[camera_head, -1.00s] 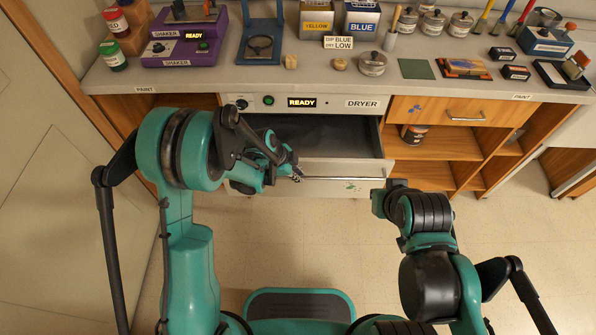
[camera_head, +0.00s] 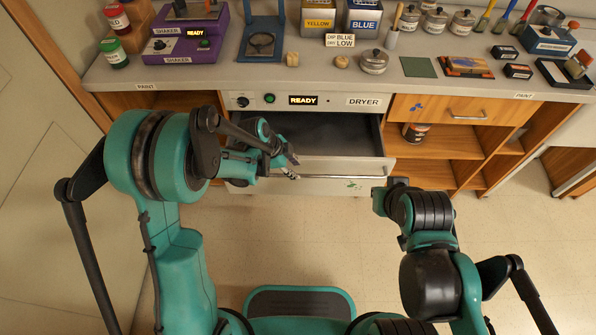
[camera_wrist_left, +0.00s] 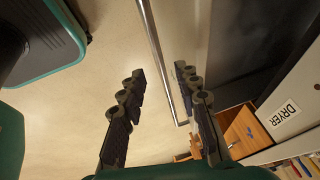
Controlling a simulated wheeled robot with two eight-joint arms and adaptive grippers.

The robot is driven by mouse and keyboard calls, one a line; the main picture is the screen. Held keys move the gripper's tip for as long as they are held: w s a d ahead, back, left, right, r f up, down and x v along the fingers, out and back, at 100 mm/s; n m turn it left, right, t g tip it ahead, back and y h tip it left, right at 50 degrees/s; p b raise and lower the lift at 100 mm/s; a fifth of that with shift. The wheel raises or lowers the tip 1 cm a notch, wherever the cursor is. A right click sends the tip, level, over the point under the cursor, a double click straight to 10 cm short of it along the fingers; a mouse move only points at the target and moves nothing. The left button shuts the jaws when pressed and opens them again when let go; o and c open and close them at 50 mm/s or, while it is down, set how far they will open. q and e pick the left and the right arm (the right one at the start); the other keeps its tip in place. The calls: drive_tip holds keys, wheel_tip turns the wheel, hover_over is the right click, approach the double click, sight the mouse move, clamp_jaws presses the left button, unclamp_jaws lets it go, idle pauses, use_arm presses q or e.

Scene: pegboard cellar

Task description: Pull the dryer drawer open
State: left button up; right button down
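The dryer drawer (camera_head: 330,165) is pulled out under the counter, its dark inside showing below the DRYER panel (camera_head: 330,101). Its long metal handle (camera_head: 340,177) runs along the front. My left gripper (camera_head: 292,168) is at the left part of the handle. In the left wrist view, the fingers of my left gripper (camera_wrist_left: 158,76) are spread apart, and the handle (camera_wrist_left: 155,45) passes between them in the picture, nearer the right finger. I cannot tell whether it touches. My right gripper (camera_head: 384,196) is right of the drawer's front corner; its fingers are not clear.
A wooden cabinet drawer (camera_head: 450,109) and open shelves with a dark can (camera_head: 416,132) stand right of the dryer. The counter (camera_head: 425,88) above holds paint tins, jars and a purple shaker (camera_head: 187,35). The floor (camera_head: 310,235) before the drawer is clear.

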use_arm(q)
drive_tip(key=v, duration=0.7)
drive_tip(key=shift+r, duration=0.35)
drive_tip(key=shift+s+a, duration=0.1)
drive_tip(key=shift+a, duration=0.05)
drive_tip(key=s+a+r+n+t+y, duration=0.2)
drive_tip(key=s+a+r+n, duration=0.3)
drive_tip(key=s+n, duration=0.3)
drive_tip(key=s+a+r+n+t+y, duration=0.2)
drive_tip(key=s+a+r+n, duration=0.3)
drive_tip(key=n, duration=0.5)
drive_tip(key=s+a+t, duration=0.1)
drive_tip(key=s+a, duration=0.1)
drive_tip(key=s, duration=0.1)
drive_tip(key=shift+s+r+y, duration=0.3)
drive_tip(key=shift+s+r, duration=0.1)
